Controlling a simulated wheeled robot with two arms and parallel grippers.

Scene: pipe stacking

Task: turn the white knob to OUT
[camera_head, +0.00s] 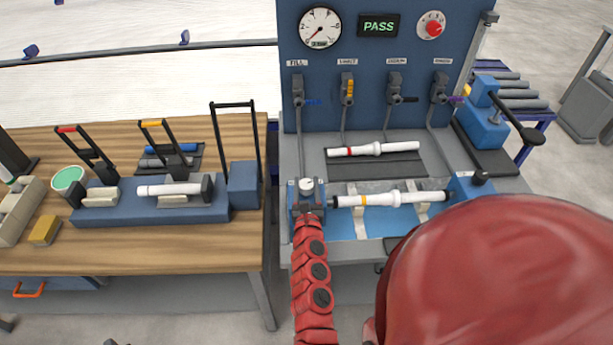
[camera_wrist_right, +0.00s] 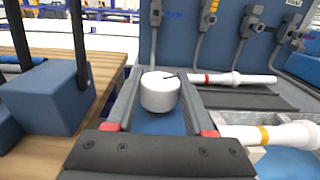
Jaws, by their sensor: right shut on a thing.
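The white knob (camera_head: 306,184) sits on top of a blue block (camera_head: 294,200) at the left end of the test bench's trough. In the right wrist view the knob (camera_wrist_right: 160,92) stands between the two fingers, and a thin dark line on its top points to the right and slightly away. The labels beside the knob are too small to read. My right gripper (camera_head: 309,196) is shut on the knob, and its fingers also show in the wrist view (camera_wrist_right: 160,110). My left gripper is not in view.
A white pipe with a yellow band (camera_head: 394,199) lies in the trough beside the knob. Another with a red band (camera_head: 374,149) lies on a dark mat behind. The panel display (camera_head: 378,26) reads PASS. A wooden table (camera_head: 190,258) with a blue fixture (camera_head: 150,210) stands left.

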